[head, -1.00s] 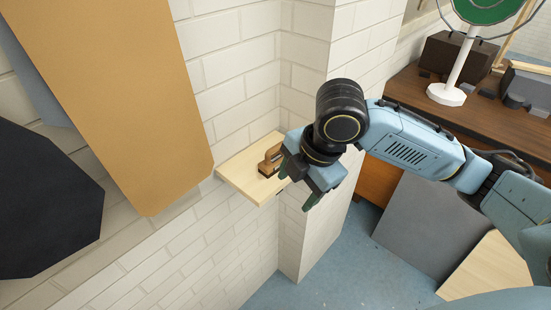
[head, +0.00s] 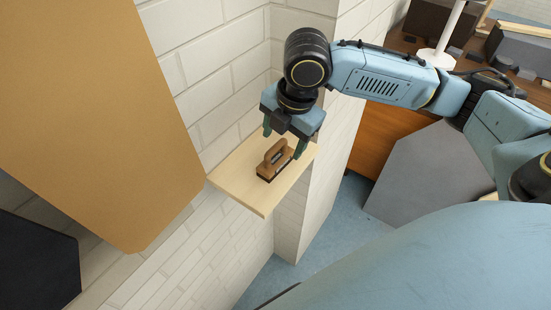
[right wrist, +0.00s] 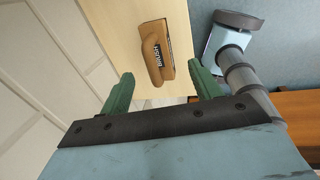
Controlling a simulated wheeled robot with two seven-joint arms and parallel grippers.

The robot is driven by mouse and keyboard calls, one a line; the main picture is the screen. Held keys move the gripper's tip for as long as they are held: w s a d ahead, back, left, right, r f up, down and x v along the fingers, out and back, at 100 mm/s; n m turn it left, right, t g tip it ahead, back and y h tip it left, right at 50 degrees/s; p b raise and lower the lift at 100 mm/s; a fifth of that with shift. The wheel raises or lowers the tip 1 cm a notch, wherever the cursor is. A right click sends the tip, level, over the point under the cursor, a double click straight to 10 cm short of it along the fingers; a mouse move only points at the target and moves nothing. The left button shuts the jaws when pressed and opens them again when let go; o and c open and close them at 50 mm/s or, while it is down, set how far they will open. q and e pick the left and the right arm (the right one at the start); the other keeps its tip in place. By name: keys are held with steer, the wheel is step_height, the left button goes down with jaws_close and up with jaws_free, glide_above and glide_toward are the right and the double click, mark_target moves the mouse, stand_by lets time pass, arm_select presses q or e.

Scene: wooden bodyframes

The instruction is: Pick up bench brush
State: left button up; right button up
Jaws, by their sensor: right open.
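The bench brush (head: 275,161) has a brown wooden handle and a dark underside, and it rests on a pale wooden wall shelf (head: 233,186). In the right wrist view the brush (right wrist: 153,58) shows its handle, with the word "BRUSH" beside it. My right gripper (head: 284,148) is open and empty, with its green fingers just above and behind the brush in the head view. In the right wrist view the fingers (right wrist: 163,88) are spread, and the brush lies beyond them, between their lines. I cannot tell if a finger touches it. My left gripper is not in view.
A white brick wall (head: 230,60) runs behind the shelf, with a brick corner to its right. A large tan panel (head: 110,110) hangs at left, near a dark panel (head: 35,265). A wooden workbench (head: 400,40) stands at back right, with a grey board (head: 430,175) leaning below.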

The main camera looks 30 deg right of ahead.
mark_target(276, 159)
steer(key=shift+w+f, duration=0.15)
steer(key=shift+f, duration=0.3)
steer(key=shift+a+f, duration=0.15)
steer(key=shift+f, duration=0.5)
steer(key=f, duration=0.3)
steer(key=shift+w+a+f, duration=0.15)
steer(key=shift+w+f, duration=0.1)
steer(key=shift+w, duration=0.15)
steer(key=shift+f, duration=0.2)
steer(key=shift+c, duration=0.4)
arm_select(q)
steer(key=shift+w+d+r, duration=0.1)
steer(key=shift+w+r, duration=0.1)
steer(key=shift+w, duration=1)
arm_select(e)
steer(key=c, duration=1)
steer(key=shift+w, duration=0.1)
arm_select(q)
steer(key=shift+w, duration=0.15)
arm_select(e)
step_height(276, 159, up, 10)
